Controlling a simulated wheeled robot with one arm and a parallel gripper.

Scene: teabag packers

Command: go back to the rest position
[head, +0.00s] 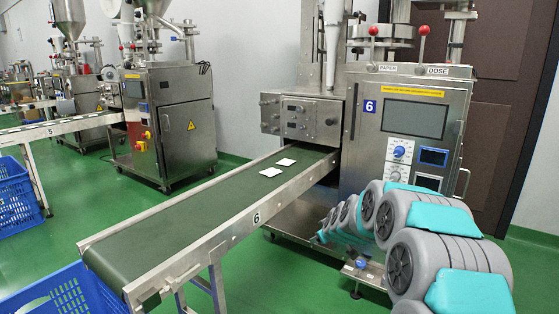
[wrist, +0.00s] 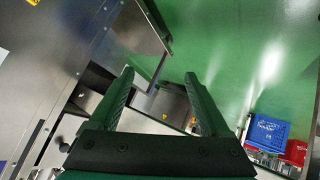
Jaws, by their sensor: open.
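My gripper (wrist: 160,78) shows in the wrist view with its two dark green fingers spread apart and nothing between them. In the head view my grey and teal arm reaches from the lower right toward the front of packing machine 6 (head: 412,118). The gripper itself cannot be made out there. Two white teabags (head: 270,172) lie on the green belt of conveyor 6 (head: 170,228), near the machine outlet and apart from my arm.
Blue crates stand at the lower left (head: 62,297) and left edge (head: 14,200). The wrist view shows a blue crate (wrist: 268,131) and a red crate (wrist: 297,151). Steel machine panels (wrist: 50,50) fill its left side. Green floor (head: 235,165) is open behind the conveyor.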

